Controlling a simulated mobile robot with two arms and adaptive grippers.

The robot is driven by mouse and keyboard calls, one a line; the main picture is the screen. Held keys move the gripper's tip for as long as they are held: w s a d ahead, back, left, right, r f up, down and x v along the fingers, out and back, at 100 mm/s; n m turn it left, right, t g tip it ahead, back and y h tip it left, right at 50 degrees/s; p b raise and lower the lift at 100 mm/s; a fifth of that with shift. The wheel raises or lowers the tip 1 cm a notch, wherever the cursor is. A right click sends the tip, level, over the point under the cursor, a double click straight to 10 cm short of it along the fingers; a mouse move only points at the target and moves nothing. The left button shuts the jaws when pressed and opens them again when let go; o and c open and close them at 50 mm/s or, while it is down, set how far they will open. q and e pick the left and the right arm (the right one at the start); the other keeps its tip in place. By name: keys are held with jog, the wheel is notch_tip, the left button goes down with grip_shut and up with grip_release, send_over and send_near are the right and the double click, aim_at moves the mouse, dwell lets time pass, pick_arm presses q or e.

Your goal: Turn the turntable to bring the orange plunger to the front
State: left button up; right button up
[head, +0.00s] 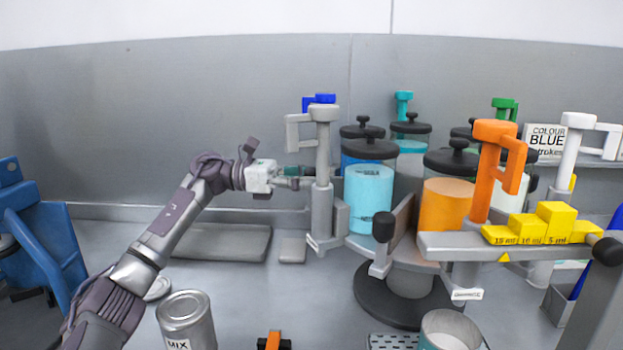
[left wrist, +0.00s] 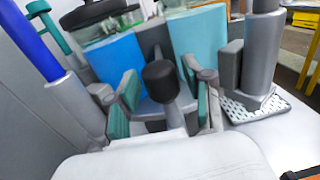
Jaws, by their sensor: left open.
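The turntable (head: 407,306) has a round dark base and carries several lidded jars of coloured liquid, with coloured plungers around them. The orange plunger (head: 493,170) stands at the front right, beside the orange jar (head: 446,205). A grey plunger (head: 322,170) is at the left. My left gripper (head: 303,174) is open at the turntable's left side, its fingertips partly hidden by the grey plunger. In the left wrist view, a black knob (left wrist: 160,82) shows between the open green-padded fingers (left wrist: 163,105); contact cannot be told. My right gripper is out of view.
Another black knob (head: 384,226) is at the turntable's front left. A grey beam with yellow stepped blocks (head: 552,219) crosses the front right. A MIX can (head: 186,318) and a blue holder (head: 40,235) are at the left. Flat grey plates (head: 222,243) lie behind my left arm.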

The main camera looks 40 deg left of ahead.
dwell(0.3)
pick_arm(q)
jog(key=v, duration=1.2)
jog(key=shift+d, duration=0.1)
